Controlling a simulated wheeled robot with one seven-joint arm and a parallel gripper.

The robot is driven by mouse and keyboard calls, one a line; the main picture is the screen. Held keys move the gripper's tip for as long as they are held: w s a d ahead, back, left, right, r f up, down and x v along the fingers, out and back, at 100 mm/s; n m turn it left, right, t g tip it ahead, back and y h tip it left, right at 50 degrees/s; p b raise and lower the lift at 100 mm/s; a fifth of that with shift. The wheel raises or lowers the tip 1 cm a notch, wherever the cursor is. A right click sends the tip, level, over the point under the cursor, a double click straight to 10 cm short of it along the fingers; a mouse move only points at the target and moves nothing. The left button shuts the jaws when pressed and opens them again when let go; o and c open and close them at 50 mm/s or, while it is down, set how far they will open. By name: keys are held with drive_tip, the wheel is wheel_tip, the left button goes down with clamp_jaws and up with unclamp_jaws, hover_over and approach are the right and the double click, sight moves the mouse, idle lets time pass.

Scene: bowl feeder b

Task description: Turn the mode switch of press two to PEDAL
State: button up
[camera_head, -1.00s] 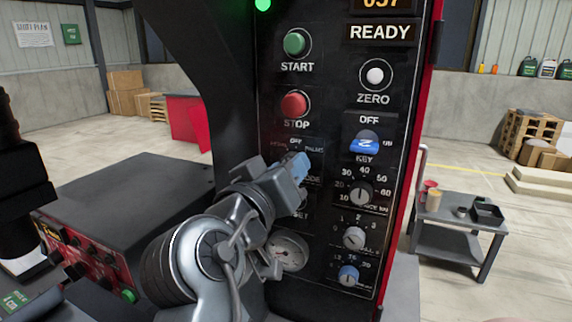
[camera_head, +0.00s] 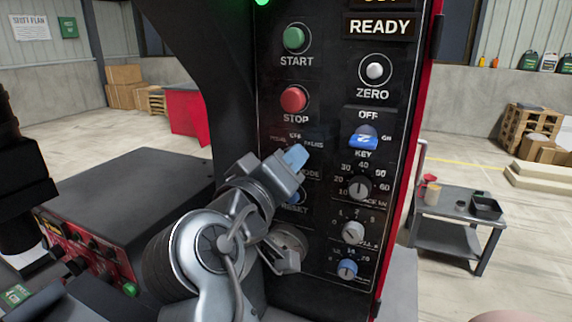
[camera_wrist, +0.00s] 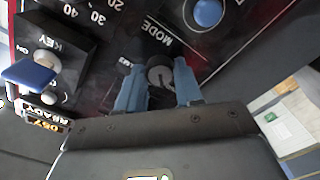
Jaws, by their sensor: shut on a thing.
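The mode switch (camera_wrist: 160,72) is a small dark round knob on the black panel of the press, with the word MODE beside it in the wrist view. My gripper (camera_wrist: 158,88) has its two blue fingers on either side of the knob and is shut on it. In the head view my gripper (camera_head: 294,158) covers the knob. The labels above it there look like PEDAL at left, OFF at top and PALMS at right. I cannot tell where the pointer stands.
A red STOP button (camera_head: 293,100) is above my gripper, and a blue RESET button (camera_head: 295,191) is just below it. To the right are a blue key switch (camera_head: 363,137) and several dials. A dark box (camera_head: 130,185) stands left of my arm.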

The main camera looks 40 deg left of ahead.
drive_tip(key=o, duration=1)
drive_tip(key=shift+o, duration=0.2)
drive_tip(key=shift+s, duration=0.1)
drive_tip(key=b+v, duration=0.2)
drive_tip(key=v, duration=0.5)
drive_tip(key=shift+s, duration=0.35)
drive_tip(key=shift+d, duration=0.1)
